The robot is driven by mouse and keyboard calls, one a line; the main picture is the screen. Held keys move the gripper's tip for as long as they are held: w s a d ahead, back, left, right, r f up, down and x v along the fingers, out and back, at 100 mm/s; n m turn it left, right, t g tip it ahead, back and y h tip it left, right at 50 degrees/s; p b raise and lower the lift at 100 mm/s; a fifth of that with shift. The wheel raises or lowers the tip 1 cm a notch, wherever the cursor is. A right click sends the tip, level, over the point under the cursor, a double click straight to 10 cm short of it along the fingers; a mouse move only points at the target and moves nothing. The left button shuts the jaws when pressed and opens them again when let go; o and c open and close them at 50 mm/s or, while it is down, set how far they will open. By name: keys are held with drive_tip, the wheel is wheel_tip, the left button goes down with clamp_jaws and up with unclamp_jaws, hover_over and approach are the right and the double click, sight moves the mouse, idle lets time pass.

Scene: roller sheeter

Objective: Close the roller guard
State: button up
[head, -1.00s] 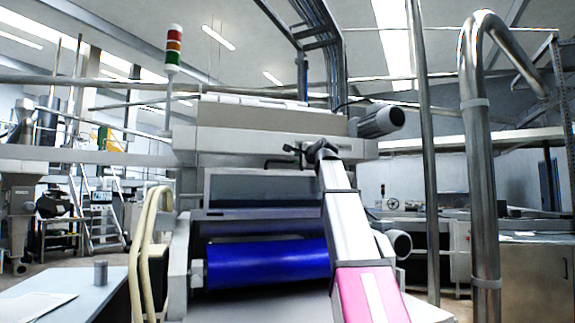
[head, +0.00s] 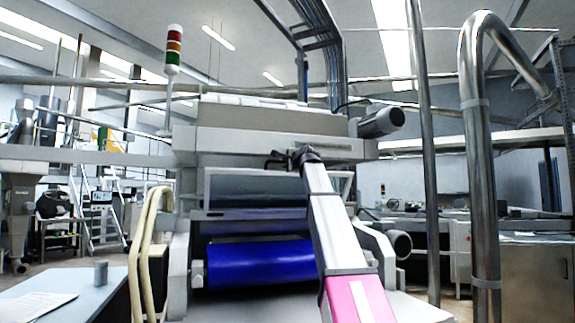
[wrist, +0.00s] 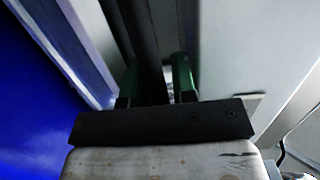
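The roller guard (head: 232,189) is a grey-framed panel with a dark window on the front of the machine, above the blue roller (head: 258,264). The roller's lower front is uncovered. My gripper (head: 284,159) is at the guard's upper edge, right of its middle, in front of the pale housing. In the wrist view my gripper (wrist: 157,80) has its green-padded fingers apart, with a dark bar (wrist: 148,45) running between them. A light gap shows beside the bar, so it does not look clamped. The roller (wrist: 35,100) fills the left of that view. My arm hides the guard's right part.
A motor (head: 381,122) sticks out at the machine's upper right. Cream curved rails (head: 150,235) stand at its left, beside a grey table (head: 112,295). A thick steel pipe (head: 482,200) and a thinner post (head: 427,170) stand at the right.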

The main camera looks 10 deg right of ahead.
drive_tip(key=shift+c, duration=0.3)
clamp_jaws()
drive_tip(key=shift+s, duration=0.1)
